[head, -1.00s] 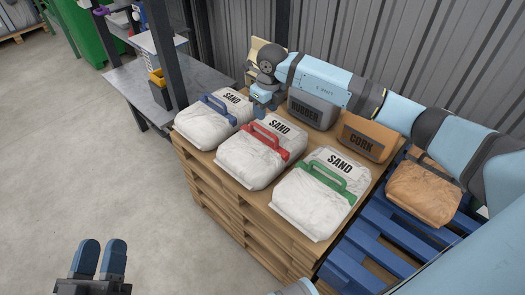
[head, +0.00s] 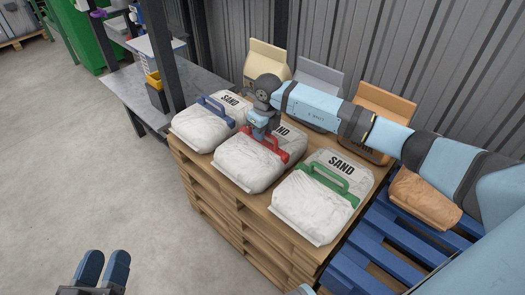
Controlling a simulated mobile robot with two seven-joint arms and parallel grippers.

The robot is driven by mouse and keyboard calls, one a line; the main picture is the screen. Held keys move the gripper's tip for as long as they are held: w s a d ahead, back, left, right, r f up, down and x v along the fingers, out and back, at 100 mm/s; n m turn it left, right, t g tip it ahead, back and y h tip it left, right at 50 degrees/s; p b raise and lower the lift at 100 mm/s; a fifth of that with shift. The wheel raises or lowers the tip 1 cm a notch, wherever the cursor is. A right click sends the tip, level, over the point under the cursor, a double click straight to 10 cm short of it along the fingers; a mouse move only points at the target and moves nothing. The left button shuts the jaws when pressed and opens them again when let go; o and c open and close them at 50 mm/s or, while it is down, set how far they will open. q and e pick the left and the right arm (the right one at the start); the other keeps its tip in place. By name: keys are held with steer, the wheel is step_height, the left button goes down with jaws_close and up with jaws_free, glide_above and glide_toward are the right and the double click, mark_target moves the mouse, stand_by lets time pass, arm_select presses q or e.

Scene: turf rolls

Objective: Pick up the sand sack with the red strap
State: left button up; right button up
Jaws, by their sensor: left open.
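The sand sack with the red strap (head: 250,160) lies in the middle of a row of three white sand sacks on the wooden pallet stack. Its red strap (head: 276,147) stands up across the top. My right gripper (head: 262,134) points down at the strap's far left end and covers part of the label. I cannot tell if its fingers are around the strap or only above it. My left gripper (head: 103,267) is open and empty over the floor at the bottom left.
A sand sack with a blue strap (head: 203,129) is to the left, and one with a green strap (head: 316,203) is to the right. Cream, grey and orange bags stand behind. A brown bag (head: 424,200) lies on a blue pallet (head: 365,250). A grey table (head: 128,88) is at the left.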

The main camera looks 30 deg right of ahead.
jaws_close()
stand_by(0.8)
steer(key=shift+w+r, duration=0.1)
steer(key=shift+r, duration=0.1)
stand_by(0.3)
